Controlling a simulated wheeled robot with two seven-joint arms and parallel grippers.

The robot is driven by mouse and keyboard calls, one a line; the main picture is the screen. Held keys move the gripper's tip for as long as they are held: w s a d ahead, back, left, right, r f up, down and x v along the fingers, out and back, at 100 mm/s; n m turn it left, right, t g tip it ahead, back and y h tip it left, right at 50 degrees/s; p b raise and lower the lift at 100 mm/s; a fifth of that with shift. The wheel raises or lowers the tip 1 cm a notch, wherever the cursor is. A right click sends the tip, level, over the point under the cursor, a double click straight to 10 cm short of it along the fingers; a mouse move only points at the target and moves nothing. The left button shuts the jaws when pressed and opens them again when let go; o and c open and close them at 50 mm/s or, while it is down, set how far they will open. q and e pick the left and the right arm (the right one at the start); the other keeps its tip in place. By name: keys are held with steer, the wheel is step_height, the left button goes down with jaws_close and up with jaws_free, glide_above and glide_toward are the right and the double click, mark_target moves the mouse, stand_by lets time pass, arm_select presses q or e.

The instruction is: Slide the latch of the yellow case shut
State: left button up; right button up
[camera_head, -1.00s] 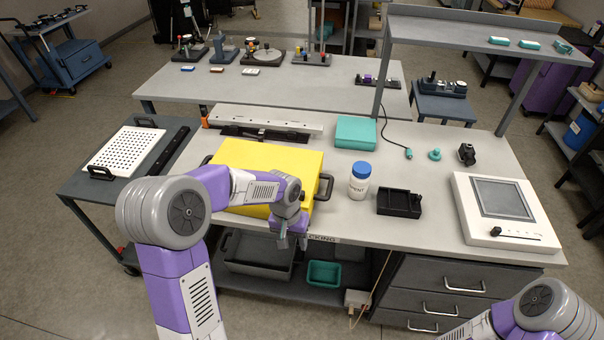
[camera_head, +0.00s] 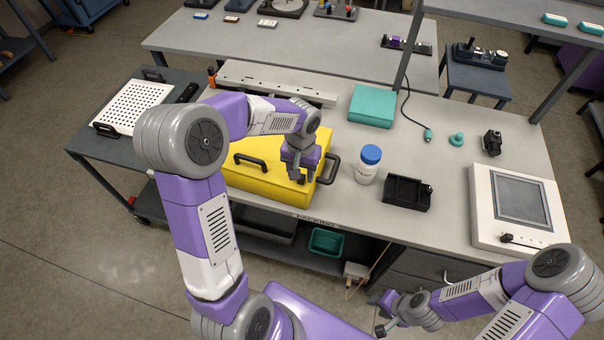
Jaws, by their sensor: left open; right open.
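My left gripper (camera_head: 302,176) is open, pointing down over the front right part of the case. Its fingers cover part of the case, and I cannot tell whether they touch it. I cannot make out the latch clearly; the gripper and arm may hide it. My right gripper (camera_head: 383,327) is low in front of the bench, well away from the case.
A white bottle with a blue lid (camera_head: 368,165) and a black tray (camera_head: 405,193) stand right of the case. A teal box (camera_head: 371,105) and a long pale bar (camera_head: 275,80) lie behind. A white framed panel (camera_head: 480,215) lies at the bench's right.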

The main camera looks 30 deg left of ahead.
arm_select(q)
steer(key=shift+f, duration=1.05)
steer(key=shift+c, duration=0.3)
jaws_close()
